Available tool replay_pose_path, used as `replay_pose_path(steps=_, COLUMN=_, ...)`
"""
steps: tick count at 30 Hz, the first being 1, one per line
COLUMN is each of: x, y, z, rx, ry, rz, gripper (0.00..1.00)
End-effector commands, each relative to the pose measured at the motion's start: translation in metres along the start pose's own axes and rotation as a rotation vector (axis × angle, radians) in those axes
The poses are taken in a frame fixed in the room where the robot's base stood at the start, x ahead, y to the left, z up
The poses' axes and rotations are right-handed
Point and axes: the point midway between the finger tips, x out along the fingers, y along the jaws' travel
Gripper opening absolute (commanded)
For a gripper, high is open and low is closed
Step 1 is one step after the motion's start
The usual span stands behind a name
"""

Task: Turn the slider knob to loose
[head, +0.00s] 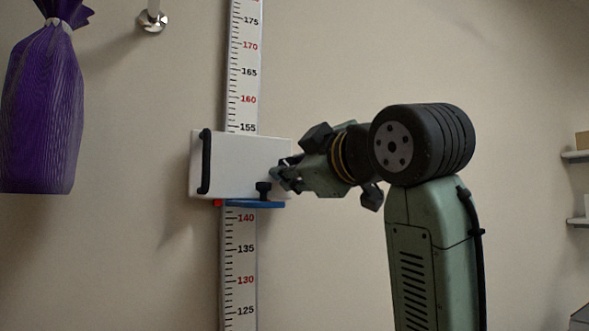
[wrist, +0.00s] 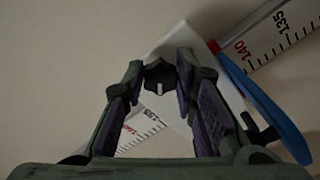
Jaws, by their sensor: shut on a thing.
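A white slider block (head: 235,160) sits on a vertical measuring rule (head: 243,90) on the wall, between about the 155 and 140 marks. In the wrist view, a dark slider knob (wrist: 158,78) with a pale pointer line stands between my fingertips. My gripper (head: 287,175) is at the right part of the block's face and is shut on this knob. The line points roughly along the picture's vertical. I see no loose or tight lettering. In the head view my gripper hides the knob.
A purple bag (head: 42,110) hangs at the left. Shelves (head: 577,156) are at the far right.

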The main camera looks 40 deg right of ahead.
Motion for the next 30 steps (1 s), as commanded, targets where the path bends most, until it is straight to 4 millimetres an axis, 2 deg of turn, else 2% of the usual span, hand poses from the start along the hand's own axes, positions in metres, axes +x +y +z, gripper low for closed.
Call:
replay_pose_path(steps=18, x=-0.0002, y=0.0033, z=-0.0015, rx=-0.548, ry=0.001, rz=0.002, gripper=0.0)
replay_pose_path(steps=30, x=-0.0003, y=0.0042, z=-0.0022, rx=-0.732, ry=0.001, rz=0.003, gripper=0.0)
